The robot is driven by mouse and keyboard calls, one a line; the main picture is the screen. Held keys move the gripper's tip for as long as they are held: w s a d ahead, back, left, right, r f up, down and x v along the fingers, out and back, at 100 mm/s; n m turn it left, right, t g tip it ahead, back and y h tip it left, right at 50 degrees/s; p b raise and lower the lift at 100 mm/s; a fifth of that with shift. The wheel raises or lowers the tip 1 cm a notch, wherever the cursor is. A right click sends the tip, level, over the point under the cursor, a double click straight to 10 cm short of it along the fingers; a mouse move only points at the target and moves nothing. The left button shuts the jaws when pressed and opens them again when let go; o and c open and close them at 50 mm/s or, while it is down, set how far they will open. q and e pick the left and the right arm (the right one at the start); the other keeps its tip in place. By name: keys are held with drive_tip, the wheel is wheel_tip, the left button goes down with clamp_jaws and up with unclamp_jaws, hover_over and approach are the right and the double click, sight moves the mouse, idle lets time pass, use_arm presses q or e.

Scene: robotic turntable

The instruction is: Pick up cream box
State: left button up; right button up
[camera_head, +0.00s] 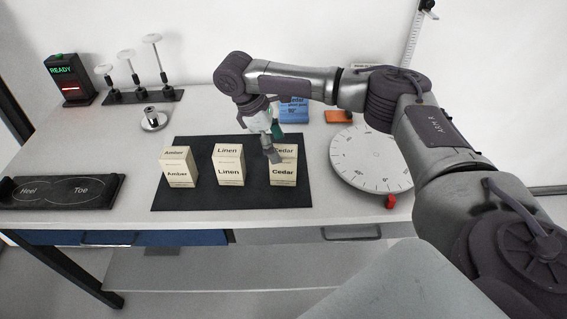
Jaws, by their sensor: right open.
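Three cream boxes stand upright in a row on a dark mat (240,198). The left one is labelled Amber (179,168), the middle one Linen (229,166) and the right one Cedar (284,174). My right gripper (272,152) points down over the Cedar box and covers part of its top. Its jaws are open. I cannot tell whether its fingertips touch the box. My left gripper is not in view.
A round white turntable (372,160) with a red pointer (391,202) stands to the right of the mat. A blue card (294,110) and an orange block (338,116) lie behind. A Heel/Toe tray (62,191), a READY display (71,80) and a stand with several posts (143,97) are at left.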

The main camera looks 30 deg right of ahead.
sight(282, 150)
drive_tip(key=shift+d+f, duration=0.1)
drive_tip(key=shift+f, duration=0.25)
drive_tip(key=shift+s+d+f+p, duration=0.3)
drive_tip(key=shift+s+f+p, duration=0.1)
drive_tip(key=shift+f+p, duration=0.1)
drive_tip(key=shift+s+d+f+p, duration=0.25)
drive_tip(key=shift+s+f+p, duration=0.1)
drive_tip(key=shift+f, duration=0.15)
drive_tip(key=shift+x, duration=1.15)
drive_tip(key=shift+f, duration=0.2)
drive_tip(key=c, duration=1.2)
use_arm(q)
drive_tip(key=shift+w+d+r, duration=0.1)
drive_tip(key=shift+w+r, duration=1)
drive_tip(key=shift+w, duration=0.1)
use_arm(e)
drive_tip(key=shift+c, duration=1)
